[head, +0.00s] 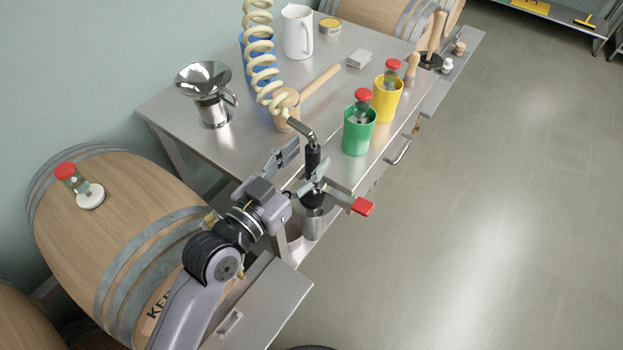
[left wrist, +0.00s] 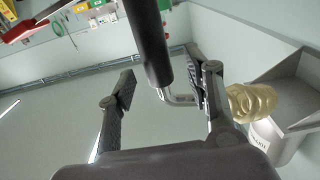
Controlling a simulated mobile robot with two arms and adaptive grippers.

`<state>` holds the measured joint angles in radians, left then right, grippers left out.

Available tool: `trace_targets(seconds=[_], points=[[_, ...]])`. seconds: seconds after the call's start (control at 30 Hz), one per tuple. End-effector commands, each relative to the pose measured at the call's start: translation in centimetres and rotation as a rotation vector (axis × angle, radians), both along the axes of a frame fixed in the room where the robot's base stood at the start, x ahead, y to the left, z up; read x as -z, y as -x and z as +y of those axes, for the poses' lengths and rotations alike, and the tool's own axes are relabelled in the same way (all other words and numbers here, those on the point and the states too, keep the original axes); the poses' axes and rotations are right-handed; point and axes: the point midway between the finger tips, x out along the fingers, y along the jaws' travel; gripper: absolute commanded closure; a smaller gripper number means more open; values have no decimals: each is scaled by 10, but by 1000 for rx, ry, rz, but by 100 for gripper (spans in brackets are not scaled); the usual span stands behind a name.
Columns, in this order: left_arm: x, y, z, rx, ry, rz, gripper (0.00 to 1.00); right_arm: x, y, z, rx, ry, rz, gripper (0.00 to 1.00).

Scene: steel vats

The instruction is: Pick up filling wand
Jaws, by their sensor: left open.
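The filling wand (head: 313,160) has a black grip, a bent steel pipe on top and a red lever (head: 362,206). It stands upright at the table's near edge, over a steel cup (head: 313,224); its lower end is hidden. A cream coiled hose (head: 262,60) hangs by its top. My left gripper (head: 300,170) is open at the wand. In the left wrist view, the wand's black grip (left wrist: 151,45) passes between the open fingers (left wrist: 160,80), nearer the right one. I cannot tell whether that finger touches it. My right gripper is not in view.
The steel table (head: 240,138) holds a steel funnel jug (head: 208,90), a wooden mallet (head: 320,77), a white pitcher (head: 298,32), a green cup (head: 359,130) and a yellow cup (head: 387,98). A barrel (head: 120,215) lies at left. The floor at right is clear.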

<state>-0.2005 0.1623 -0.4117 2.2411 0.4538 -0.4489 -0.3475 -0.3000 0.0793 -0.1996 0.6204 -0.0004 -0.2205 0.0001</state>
Motion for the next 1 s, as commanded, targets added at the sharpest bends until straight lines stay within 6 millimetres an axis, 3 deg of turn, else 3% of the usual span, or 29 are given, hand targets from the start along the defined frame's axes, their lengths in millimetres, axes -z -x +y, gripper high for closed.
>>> trace_targets(seconds=[0.2,0.43,1.0], points=[[-1,-19,-15,1,1,-1,53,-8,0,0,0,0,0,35],[0,-19,-15,1,-1,-1,53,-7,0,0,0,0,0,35],[0,-19,-15,0,-1,-1,91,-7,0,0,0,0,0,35]])
